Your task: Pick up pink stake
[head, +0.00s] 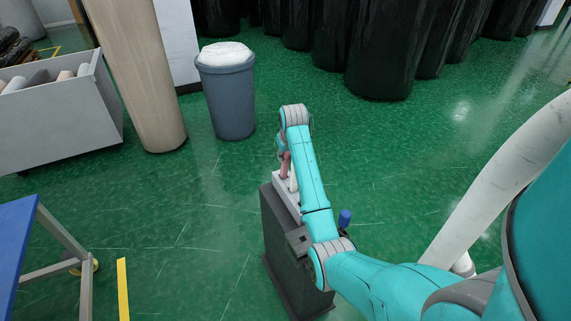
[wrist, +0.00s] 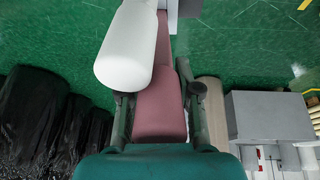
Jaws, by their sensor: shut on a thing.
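The pink stake (wrist: 163,118) is between the two fingers of my gripper (wrist: 160,97) in the wrist view, and the gripper is shut on it. In the head view a small part of the pink stake (head: 285,166) shows below my gripper (head: 281,150), partly hidden by my arm. A white rounded stake (wrist: 125,50) stands beside the pink one, close to the left finger. The pink stake's far end reaches a light grey holder (head: 290,203) on a dark stand. I cannot tell whether it is still seated there.
The dark stand (head: 275,235) has a blue peg (head: 345,217) near it at right, partly behind my arm. A grey bin (head: 228,100), a tan roll (head: 145,80) and a grey crate (head: 60,125) stand at the back left. Black wrapped rolls (head: 385,50) line the back.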

